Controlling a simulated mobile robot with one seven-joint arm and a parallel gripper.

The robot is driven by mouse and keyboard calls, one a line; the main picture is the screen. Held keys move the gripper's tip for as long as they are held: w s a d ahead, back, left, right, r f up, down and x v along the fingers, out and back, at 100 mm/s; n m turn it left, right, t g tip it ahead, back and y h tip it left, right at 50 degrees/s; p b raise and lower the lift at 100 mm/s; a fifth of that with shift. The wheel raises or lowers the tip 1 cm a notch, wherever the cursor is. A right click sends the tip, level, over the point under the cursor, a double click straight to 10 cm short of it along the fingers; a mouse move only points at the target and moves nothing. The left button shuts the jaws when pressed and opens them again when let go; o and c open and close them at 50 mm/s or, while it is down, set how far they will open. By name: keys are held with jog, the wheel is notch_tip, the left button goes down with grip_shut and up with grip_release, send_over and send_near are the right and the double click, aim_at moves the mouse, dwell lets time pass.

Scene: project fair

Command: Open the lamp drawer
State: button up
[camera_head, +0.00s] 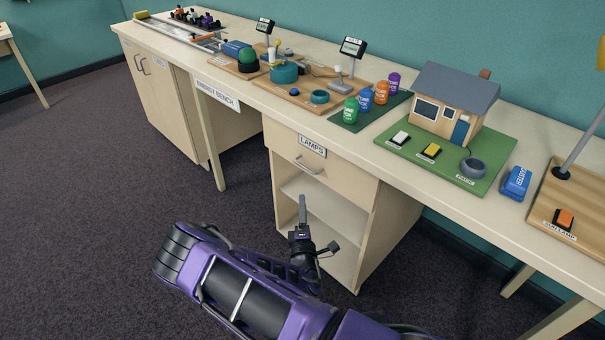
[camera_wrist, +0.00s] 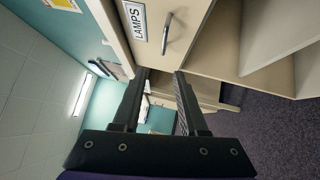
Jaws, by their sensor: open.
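The lamp drawer (camera_head: 335,172) is shut, under the bench top, with a "LAMPS" label (camera_head: 312,146) and a metal bar handle (camera_head: 307,166). In the wrist view the drawer front shows turned on its side, with its handle (camera_wrist: 167,34) upright in the picture and the label (camera_wrist: 137,21) to its left. My gripper (camera_head: 302,204) is in front of the open shelves, below the handle in the head view. Its two fingers (camera_wrist: 160,75) are apart, with nothing between them. The handle lies beyond the fingertips, not touched.
Open shelves (camera_head: 318,232) are under the drawer. The bench top (camera_head: 300,124) overhangs it and carries a model house (camera_head: 450,105), coloured cans (camera_head: 366,100) and a blue box (camera_head: 516,183). The carpet (camera_head: 90,200) to the left is clear.

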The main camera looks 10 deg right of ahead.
aim_at(304, 167)
jog(key=w+d, duration=0.1)
jog(key=w, duration=0.4)
jog(key=w+d+r+b, duration=0.1)
jog(key=w, duration=0.5)
jog(key=w+d, duration=0.1)
jog(key=w, duration=0.4)
jog(key=shift+w+r, duration=0.15)
jog(key=shift+r, duration=0.1)
grip_shut()
dwell(0.8)
